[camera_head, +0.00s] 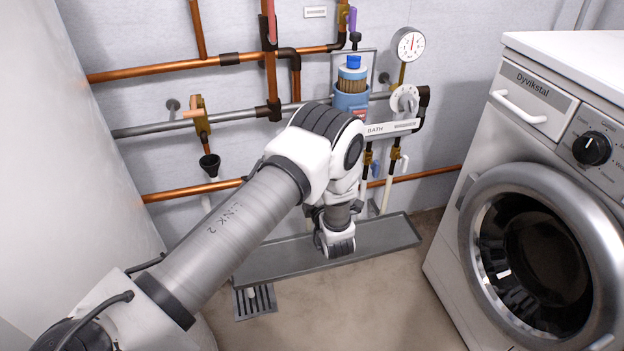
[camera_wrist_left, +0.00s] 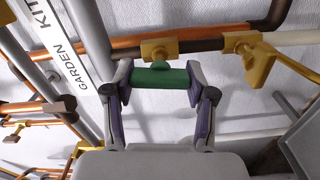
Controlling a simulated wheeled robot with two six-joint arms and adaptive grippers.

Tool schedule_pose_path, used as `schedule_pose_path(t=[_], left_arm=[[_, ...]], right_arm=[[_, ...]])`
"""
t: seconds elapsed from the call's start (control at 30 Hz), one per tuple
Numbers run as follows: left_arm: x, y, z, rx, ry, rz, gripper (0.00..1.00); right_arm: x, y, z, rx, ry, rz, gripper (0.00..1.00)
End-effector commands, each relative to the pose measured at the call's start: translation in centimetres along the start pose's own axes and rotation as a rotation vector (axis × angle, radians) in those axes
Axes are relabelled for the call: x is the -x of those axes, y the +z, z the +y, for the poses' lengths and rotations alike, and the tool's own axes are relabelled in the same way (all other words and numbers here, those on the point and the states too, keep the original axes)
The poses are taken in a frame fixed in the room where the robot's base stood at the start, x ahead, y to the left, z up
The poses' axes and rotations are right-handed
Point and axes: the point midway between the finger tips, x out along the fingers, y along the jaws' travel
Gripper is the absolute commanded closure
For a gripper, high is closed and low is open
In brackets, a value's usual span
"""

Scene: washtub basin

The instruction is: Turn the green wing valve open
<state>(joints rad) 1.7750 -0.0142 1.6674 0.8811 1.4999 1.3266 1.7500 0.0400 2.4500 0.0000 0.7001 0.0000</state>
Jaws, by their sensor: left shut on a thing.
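The green wing valve (camera_wrist_left: 160,77) shows in the left wrist view, below a brass fitting (camera_wrist_left: 160,50) on a copper pipe. Its wing lies roughly level across that picture. My left gripper (camera_wrist_left: 160,82) has one finger at each end of the green wing and is shut on it. In the head view my left arm reaches toward the wall pipes and hides the green valve and the gripper. My right gripper is in neither view.
White labels reading GARDEN and KIT (camera_wrist_left: 75,62) run beside the gripper. A second brass valve (camera_wrist_left: 250,55) sits close on the right. In the head view a drip tray (camera_head: 395,236), a gauge (camera_head: 410,44), a blue filter (camera_head: 352,98) and a washing machine (camera_head: 540,110) surround the arm.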

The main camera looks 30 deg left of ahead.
Motion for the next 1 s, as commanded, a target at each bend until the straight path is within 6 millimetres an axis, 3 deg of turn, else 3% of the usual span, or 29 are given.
schedule_pose_path(t=[0.37,0.87,0.9,0.93,1.0], left_arm=[[0.00,0.01,-0.08,0.160,-0.001,-0.001,0.79],[0.01,0.02,-0.12,0.180,-0.001,-0.001,0.79],[0.01,0.02,-0.12,0.179,-0.001,0.000,0.34],[0.01,0.02,-0.12,0.179,-0.001,0.000,0.23],[0.01,0.02,-0.11,0.179,0.000,0.000,0.19]], right_arm=[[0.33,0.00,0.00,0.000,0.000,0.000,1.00],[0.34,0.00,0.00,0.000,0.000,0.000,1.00],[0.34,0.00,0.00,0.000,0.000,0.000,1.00],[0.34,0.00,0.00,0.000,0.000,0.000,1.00],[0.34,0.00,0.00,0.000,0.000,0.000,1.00]])
